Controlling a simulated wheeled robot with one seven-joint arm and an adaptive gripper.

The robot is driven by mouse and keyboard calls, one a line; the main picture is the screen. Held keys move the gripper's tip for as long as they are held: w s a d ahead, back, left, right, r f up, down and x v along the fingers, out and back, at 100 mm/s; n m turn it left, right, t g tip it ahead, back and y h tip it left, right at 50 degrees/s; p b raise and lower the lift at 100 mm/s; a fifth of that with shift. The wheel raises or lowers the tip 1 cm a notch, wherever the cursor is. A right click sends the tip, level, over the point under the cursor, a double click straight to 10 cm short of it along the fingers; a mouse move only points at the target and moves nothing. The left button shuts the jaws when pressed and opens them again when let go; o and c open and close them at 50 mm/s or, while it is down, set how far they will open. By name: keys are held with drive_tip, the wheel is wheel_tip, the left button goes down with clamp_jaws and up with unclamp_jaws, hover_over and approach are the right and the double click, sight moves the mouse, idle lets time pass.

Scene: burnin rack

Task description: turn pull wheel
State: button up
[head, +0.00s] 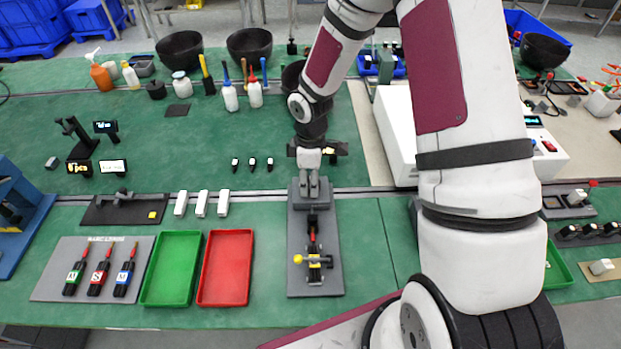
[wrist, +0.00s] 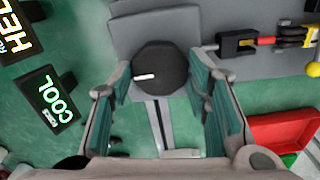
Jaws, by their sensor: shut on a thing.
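The wheel (wrist: 160,68) is a dark round knob with a white mark on its face. It sits on a grey block (wrist: 128,35) in the wrist view. My gripper (wrist: 159,78) has its two green-padded fingers on either side of the wheel, shut on it. In the head view my gripper (head: 314,186) points down onto the top of the grey fixture (head: 328,279), and the wheel is hidden by it there. A clamp-like part with a red section (head: 313,232) and a yellow knob (head: 298,259) lies on the near part of the fixture.
A red tray (head: 248,267) and a green tray (head: 150,270) lie left of the fixture. A grey mat with several labelled tools (head: 62,250) is further left. Small black pieces (head: 252,162) stand behind. The green mat right of the fixture is clear.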

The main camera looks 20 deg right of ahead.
drive_tip(key=o, duration=1.2)
drive_tip(key=shift+c, duration=0.2)
wheel_tip(320, 180, up, 12)
drive_tip(key=s+r+m+t, duration=0.5)
drive_tip(key=s+r+m, duration=0.7)
drive_tip(key=s+r, duration=1)
drive_tip(key=shift+s+r+m+t, duration=0.2)
drive_tip(key=shift+r+m+t, duration=0.1)
drive_tip(key=shift+r, duration=0.45)
